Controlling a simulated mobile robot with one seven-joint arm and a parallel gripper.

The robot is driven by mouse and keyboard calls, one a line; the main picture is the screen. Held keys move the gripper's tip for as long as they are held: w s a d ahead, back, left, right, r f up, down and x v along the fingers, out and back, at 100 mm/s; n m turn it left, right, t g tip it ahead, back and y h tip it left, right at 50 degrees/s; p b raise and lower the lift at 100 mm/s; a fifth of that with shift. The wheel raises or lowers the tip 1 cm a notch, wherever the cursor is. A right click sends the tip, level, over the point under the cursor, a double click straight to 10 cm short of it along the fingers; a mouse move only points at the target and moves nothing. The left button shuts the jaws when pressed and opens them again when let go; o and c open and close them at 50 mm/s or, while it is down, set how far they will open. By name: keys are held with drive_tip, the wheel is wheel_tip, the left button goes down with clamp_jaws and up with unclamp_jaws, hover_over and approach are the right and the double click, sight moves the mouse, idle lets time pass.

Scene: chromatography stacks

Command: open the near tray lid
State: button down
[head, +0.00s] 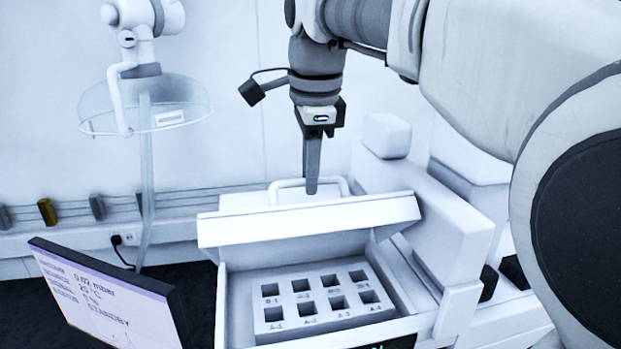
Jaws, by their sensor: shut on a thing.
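The near tray lid (312,222) is a white panel tilted up above the front tray, with the tray's inside showing below it. A white loop handle (283,188) stands at the lid's far side. My gripper (312,188) points straight down at the handle and is shut on it; the fingers hide part of the handle. The open tray (223,310) holds a white block (325,298) with two rows of square wells, which look empty.
A tilted screen (105,300) reading STANDBY stands at front left. A white housing (440,215) rises close on the right of the lid. A clear round vessel (150,105) hangs at back left. Small blocks (47,211) line the wall ledge.

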drive_tip(key=w+a+p, duration=0.1)
drive_tip(key=w+a, duration=0.3)
drive_tip(key=w, duration=1.2)
drive_tip(key=shift+w+r, duration=0.15)
drive_tip(key=shift+w, duration=0.25)
drive_tip(key=shift+r, duration=0.15)
drive_tip(key=c, duration=0.9)
unclamp_jaws()
drive_tip(key=shift+o, duration=0.3)
